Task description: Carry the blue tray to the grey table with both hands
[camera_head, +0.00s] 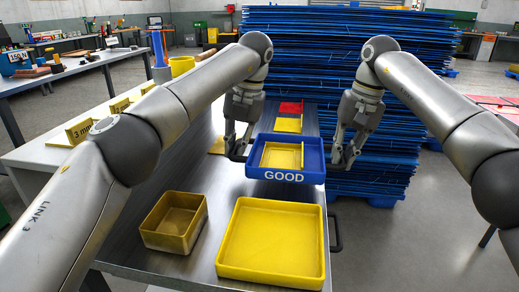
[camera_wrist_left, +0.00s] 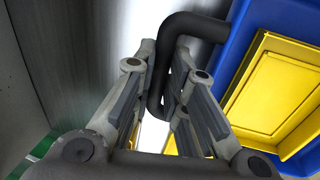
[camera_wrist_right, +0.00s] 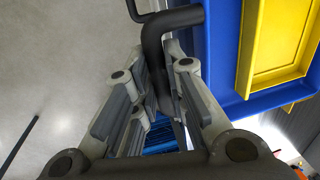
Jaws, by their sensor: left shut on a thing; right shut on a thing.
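My left gripper (camera_head: 237,153) is shut on the black handle (camera_wrist_left: 172,75) at the tray's left side. My right gripper (camera_head: 342,160) is shut on the black handle (camera_wrist_right: 153,45) at its right side. I cannot tell the exact gap under the tray.
A large yellow bin (camera_head: 272,278) and a smaller yellow bin (camera_head: 160,240) stand on the metal table in front. A red piece (camera_head: 291,107) lies behind the tray. A tall stack of blue sheets (camera_head: 345,45) rises behind. Grey floor (camera_head: 420,230) is open at right.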

